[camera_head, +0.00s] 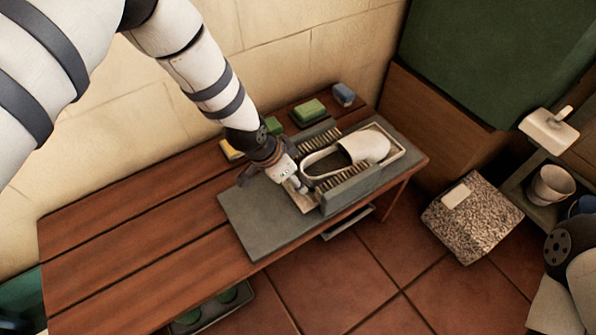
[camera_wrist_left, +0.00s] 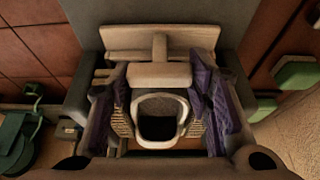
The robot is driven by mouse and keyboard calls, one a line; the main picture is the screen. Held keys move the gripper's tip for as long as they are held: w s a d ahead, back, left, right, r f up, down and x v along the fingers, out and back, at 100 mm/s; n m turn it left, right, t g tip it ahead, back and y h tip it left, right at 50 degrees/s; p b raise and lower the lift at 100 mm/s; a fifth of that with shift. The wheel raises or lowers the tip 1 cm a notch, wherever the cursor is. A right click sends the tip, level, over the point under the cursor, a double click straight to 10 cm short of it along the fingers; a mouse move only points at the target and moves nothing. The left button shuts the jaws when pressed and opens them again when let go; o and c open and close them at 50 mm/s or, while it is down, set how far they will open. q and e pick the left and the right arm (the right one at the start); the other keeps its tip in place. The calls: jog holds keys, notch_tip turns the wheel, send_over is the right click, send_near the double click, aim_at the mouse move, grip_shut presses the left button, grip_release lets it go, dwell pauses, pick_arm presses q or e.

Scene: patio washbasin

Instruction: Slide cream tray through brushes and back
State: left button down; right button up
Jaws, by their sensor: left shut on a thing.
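The cream tray (camera_head: 305,203) sits on a grey base plate (camera_head: 250,222) on the bench, with a white slip-on shoe (camera_head: 368,148) lying in it. Brown brush rows (camera_head: 343,190) stand along both sides of the tray, and the shoe lies between and beyond them. My left gripper (camera_head: 297,184) is at the tray's near-left end, shut on it. In the left wrist view, the purple-padded fingers (camera_wrist_left: 160,78) flank a cream stem and crossbar at the tray's end. The shoe's opening (camera_wrist_left: 160,115) shows behind them. The exact finger contact is hard to see. My right gripper is out of view.
The wooden bench (camera_head: 130,250) is clear on the left. A speckled box (camera_head: 472,217) stands on the tiled floor at right, near a shelf with a cup (camera_head: 551,185).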

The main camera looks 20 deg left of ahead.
pick_arm(q)
jog(key=s+a+p, duration=0.1)
jog(key=s+a, duration=0.2)
jog(key=s+a+p, duration=0.2)
jog(key=s, duration=0.2)
jog(key=s+a+p, duration=0.1)
jog(key=s+a, duration=0.2)
jog(key=s, duration=0.1)
jog(key=shift+a+r+p, duration=0.1)
jog(key=shift+a+p, duration=0.2)
jog(key=shift+p, duration=0.1)
jog(key=shift+s+a, duration=0.3)
jog(key=shift+s, duration=0.05)
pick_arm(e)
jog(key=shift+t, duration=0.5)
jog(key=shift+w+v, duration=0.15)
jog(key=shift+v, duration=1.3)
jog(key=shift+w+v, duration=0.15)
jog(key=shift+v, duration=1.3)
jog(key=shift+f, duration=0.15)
pick_arm(q)
jog(key=c, duration=0.8)
grip_release()
jog(key=shift+s, duration=0.1)
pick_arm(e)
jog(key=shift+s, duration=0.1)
pick_arm(q)
jog(key=v, duration=1.1)
jog(key=shift+r, duration=0.4)
jog(key=shift+s+a, duration=0.15)
